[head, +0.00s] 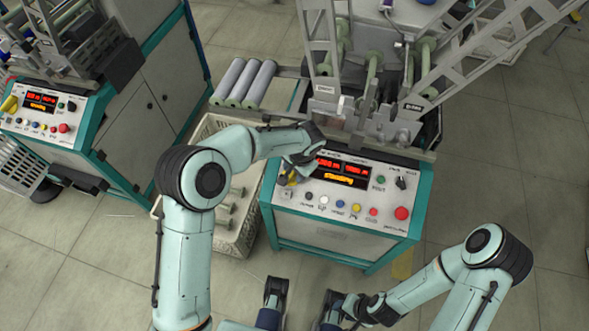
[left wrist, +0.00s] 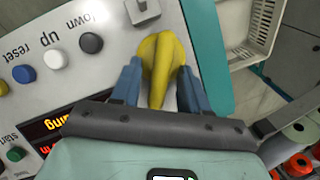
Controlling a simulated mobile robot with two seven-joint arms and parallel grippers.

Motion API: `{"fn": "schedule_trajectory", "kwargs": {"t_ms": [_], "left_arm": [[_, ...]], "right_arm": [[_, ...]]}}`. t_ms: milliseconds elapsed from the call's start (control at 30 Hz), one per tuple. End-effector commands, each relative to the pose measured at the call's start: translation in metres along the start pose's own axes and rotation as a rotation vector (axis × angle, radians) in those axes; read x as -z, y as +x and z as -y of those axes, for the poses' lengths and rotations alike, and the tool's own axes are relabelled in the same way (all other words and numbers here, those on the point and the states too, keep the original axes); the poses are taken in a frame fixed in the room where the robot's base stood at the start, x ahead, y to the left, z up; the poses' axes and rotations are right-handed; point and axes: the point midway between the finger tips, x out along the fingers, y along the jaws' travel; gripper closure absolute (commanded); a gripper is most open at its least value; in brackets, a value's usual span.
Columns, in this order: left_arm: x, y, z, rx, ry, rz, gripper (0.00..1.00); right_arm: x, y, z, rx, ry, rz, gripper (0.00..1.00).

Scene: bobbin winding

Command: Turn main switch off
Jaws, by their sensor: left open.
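The main switch is a yellow rotary handle (left wrist: 160,62) on the left end of the winder's control panel. In the left wrist view it stands between the two blue fingers of my left gripper (left wrist: 158,82), which are open, one on each side. I cannot tell whether they touch it. In the head view the yellow handle (head: 292,180) is partly hidden by my left gripper (head: 294,170). The red display (head: 343,168) is lit, with a yellow line below. My right gripper (head: 350,308) is low in the head view, away from the panel; its fingers are unclear.
The panel carries a row of coloured buttons (head: 340,204), a red button (head: 402,213) and a black knob (head: 401,183). A pale crate (head: 240,237) stands left of the winder. A second winder (head: 62,128) is at the far left. Open floor lies to the right.

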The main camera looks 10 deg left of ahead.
Motion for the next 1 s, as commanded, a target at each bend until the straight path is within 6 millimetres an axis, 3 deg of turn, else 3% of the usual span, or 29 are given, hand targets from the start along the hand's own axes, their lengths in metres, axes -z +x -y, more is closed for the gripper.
{"fn": "schedule_trajectory", "kwargs": {"t_ms": [33,167,200,567,1000], "left_arm": [[0.0,-0.0001,0.0,0.0,0.0,0.0,0.55],[0.0,-0.0001,-0.0001,0.0,0.0,0.0,0.98],[-0.0001,-0.0001,-0.0001,0.0,0.0,0.0,1.0],[0.0001,-0.0003,0.001,-0.016,-0.04,0.0,1.0],[-0.0015,0.0,0.0085,-0.137,-0.341,0.0,1.0]], "right_arm": [[0.0,0.0,0.0,0.0,0.0,0.0,0.57],[0.0,0.0,-0.0001,0.0,0.0,0.0,0.57],[0.0,0.0,-0.0001,0.0,0.0,0.0,0.57],[0.0001,0.0005,-0.0003,0.0,0.0,0.0,0.57],[0.0012,0.0022,-0.0005,0.0,0.0,-0.003,0.57]]}}
